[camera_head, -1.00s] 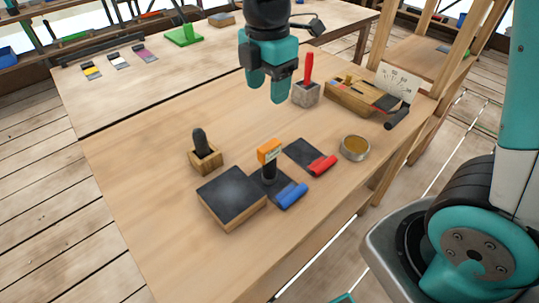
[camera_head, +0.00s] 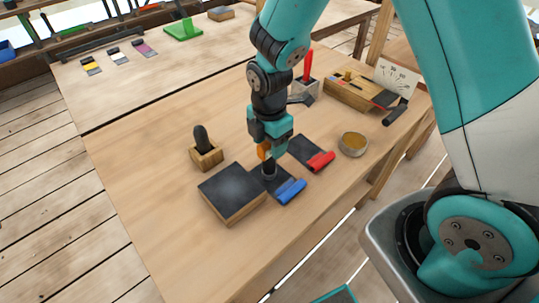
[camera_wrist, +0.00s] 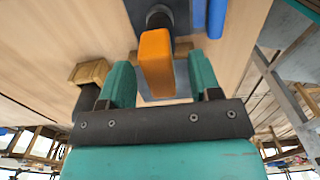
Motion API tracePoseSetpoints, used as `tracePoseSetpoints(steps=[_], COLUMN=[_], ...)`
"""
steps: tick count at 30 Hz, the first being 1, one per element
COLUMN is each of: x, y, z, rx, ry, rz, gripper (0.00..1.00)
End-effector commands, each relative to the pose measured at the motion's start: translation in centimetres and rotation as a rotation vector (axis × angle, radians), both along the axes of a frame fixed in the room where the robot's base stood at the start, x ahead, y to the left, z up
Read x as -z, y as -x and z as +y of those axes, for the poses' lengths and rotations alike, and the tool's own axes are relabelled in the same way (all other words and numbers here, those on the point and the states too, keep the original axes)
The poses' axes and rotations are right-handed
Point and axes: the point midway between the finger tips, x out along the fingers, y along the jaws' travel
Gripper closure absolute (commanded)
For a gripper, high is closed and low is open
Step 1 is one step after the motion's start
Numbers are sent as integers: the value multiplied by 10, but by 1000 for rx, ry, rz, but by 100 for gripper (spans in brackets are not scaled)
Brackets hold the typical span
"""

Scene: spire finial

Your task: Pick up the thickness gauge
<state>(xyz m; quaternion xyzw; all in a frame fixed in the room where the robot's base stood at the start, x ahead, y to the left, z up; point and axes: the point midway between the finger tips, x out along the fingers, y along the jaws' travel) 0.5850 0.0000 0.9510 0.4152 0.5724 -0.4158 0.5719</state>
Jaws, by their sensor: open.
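The thickness gauge looks to be the orange-topped piece (camera_head: 264,150) on a black post, standing on a small dark plate (camera_head: 256,178). Its orange block (camera_wrist: 157,62) shows large in the wrist view. My gripper (camera_head: 268,141) is directly over it, pointing down, and hides its upper part in the head view. In the wrist view my open fingers (camera_wrist: 162,78) stand to either side of the orange block, with a gap showing on both sides.
A black-topped block (camera_head: 231,188) is close on the left, a blue roller (camera_head: 291,191) and red roller (camera_head: 320,161) close on the right. A black-handled tool sits in a wooden holder (camera_head: 206,155). A round tin (camera_head: 353,144) stands right. The table's front left is clear.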

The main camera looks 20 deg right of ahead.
Motion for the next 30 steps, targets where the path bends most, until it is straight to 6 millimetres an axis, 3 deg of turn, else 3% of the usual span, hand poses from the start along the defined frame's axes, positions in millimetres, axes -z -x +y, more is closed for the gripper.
tracePoseSetpoints(steps=[10, 17, 18, 30], x=[10, 10, 10, 0], y=[0, 0, 0, -1], z=[0, 0, 0, 0], rx=[0, 0, 0, 0], ry=[-1, -1, -1, -1], rz=[-2, -2, -2, -3], gripper=[45, 98, 100, 100])
